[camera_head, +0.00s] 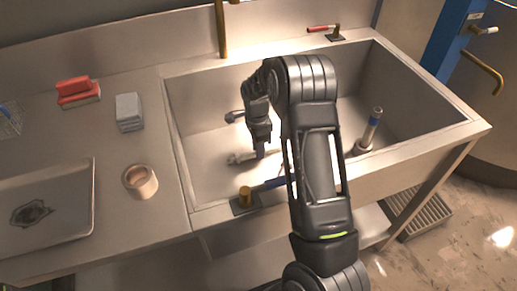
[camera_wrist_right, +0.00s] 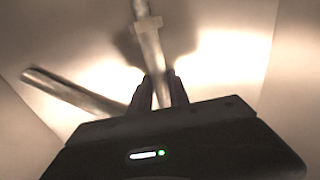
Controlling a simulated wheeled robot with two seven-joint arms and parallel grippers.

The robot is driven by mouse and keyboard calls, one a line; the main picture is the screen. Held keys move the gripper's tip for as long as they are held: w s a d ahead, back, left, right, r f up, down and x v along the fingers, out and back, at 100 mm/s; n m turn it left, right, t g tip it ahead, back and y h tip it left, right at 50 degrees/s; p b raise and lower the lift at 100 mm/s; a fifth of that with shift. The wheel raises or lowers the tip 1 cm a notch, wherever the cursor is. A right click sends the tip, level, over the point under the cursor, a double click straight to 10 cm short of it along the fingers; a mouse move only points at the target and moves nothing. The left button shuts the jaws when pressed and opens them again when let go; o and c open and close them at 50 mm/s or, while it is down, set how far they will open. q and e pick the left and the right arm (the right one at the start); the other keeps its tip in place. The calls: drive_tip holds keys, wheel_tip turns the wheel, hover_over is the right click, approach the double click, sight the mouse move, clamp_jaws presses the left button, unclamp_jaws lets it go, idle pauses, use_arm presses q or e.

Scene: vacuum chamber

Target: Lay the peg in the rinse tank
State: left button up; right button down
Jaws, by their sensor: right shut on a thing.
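The rinse tank (camera_head: 208,146) is the wide steel sink basin in the head view. My right arm reaches over its front edge, and my right gripper (camera_head: 262,150) points down low inside the basin. It is shut on a pale metal peg (camera_head: 240,159), which lies roughly level, close to the floor; I cannot tell whether it touches. In the right wrist view the peg (camera_wrist_right: 150,45), with a collar near its far end, runs between the fingertips (camera_wrist_right: 165,85). My forearm hides part of the basin and the peg's right side. My left gripper is out of view.
A brass faucet (camera_head: 221,30) is behind. A cup (camera_head: 140,181), grey block (camera_head: 129,112), red sponge (camera_head: 75,90) and tray (camera_head: 75,215) are left.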

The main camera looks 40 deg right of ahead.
drive_tip(key=c, duration=1.3)
unclamp_jaws()
drive_tip(key=shift+o, duration=0.2)
drive_tip(key=shift+r, duration=0.1)
wheel_tip(320, 180, up, 12)
drive_tip(key=shift+a+p, duration=0.2)
drive_tip(key=shift+p, duration=0.25)
drive_tip(key=shift+w, duration=0.1)
